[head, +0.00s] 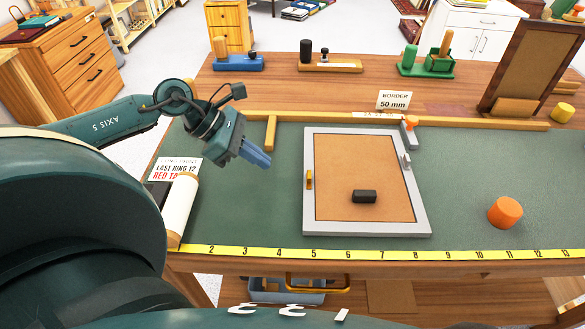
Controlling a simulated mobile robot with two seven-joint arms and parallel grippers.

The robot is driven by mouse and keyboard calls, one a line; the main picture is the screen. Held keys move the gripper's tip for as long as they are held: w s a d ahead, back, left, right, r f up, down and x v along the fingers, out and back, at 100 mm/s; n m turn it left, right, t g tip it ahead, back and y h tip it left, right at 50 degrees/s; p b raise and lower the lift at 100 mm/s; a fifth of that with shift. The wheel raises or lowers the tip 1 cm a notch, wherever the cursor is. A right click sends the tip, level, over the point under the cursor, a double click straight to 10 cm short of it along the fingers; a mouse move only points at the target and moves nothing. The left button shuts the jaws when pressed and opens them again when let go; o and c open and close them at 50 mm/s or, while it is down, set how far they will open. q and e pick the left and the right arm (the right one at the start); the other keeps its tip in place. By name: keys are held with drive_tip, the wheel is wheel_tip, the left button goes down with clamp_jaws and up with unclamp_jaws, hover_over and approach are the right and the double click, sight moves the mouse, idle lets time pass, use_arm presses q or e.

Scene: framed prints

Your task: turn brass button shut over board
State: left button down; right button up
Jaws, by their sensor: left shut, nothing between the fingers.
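A grey frame (421,215) lies on the green bench mat with a brown board (350,160) inside it. The brass button (309,180) sits on the frame's left rail. It appears to lie along the rail rather than across the board, though it is small. A grey button (405,161) is on the right rail. A black block (364,196) rests on the lower part of the board. My left gripper (258,158) is shut and empty above the mat, left of the frame and apart from the brass button. My right gripper is not in view.
An orange cylinder (505,212) stands right of the frame. A white roll (179,208) lies at the left edge. A wooden strip (480,122) runs behind the frame, and a yellow ruler (370,254) along the front. The mat between gripper and frame is clear.

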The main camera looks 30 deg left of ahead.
sight(307, 178)
use_arm(q)
drive_tip(key=x, duration=0.3)
drive_tip(key=shift+w+d+f, duration=0.15)
drive_tip(key=shift+d, duration=0.05)
drive_tip(key=shift+w+d+f+p, duration=0.15)
drive_tip(key=shift+w+d, duration=0.2)
drive_tip(key=shift+d, duration=0.25)
drive_tip(key=shift+w+d+r+p, duration=0.15)
drive_tip(key=shift+w+d, duration=0.2)
drive_tip(key=shift+d, duration=0.25)
drive_tip(key=shift+w+d+f, duration=0.2)
drive_tip(key=shift+w+d, duration=0.2)
drive_tip(key=shift+d, duration=0.25)
drive_tip(key=shift+f+m+b, duration=0.1)
drive_tip(key=shift+m+b, duration=0.2)
drive_tip(key=shift+b, duration=0.05)
drive_tip(key=shift+w+g, duration=0.1)
drive_tip(key=shift+g, duration=0.2)
